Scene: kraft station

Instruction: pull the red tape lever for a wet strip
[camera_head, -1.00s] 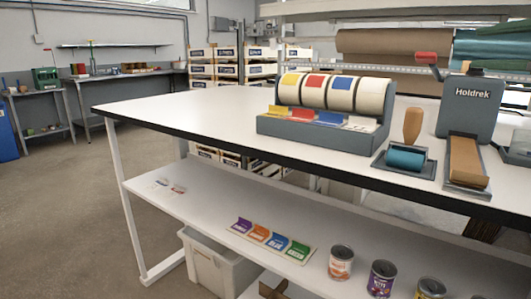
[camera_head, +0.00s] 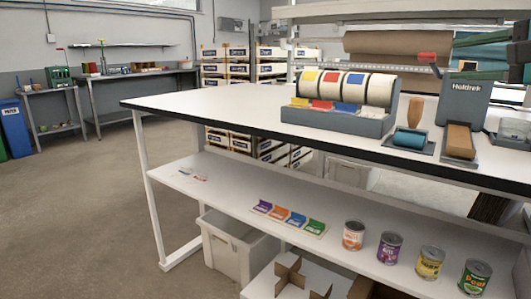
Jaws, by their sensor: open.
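The grey Holdrek tape dispenser (camera_head: 466,97) stands near the right end of the white workbench. The red lever grip (camera_head: 427,57) sticks out from its upper left side on a dark arm and is raised. A brown paper tape strip (camera_head: 459,139) lies on the sloped front of the dispenser. I cannot tell whether it is wet. My gripper is not clearly visible, and nothing is seen touching the lever.
A label-roll dispenser (camera_head: 338,119) and a teal roller with wooden handle (camera_head: 409,138) stand left of the tape dispenser. The workbench (camera_head: 215,105) is clear on its left. Cans (camera_head: 390,248) and coloured cards stand on the lower shelf. Open floor (camera_head: 75,215) lies left.

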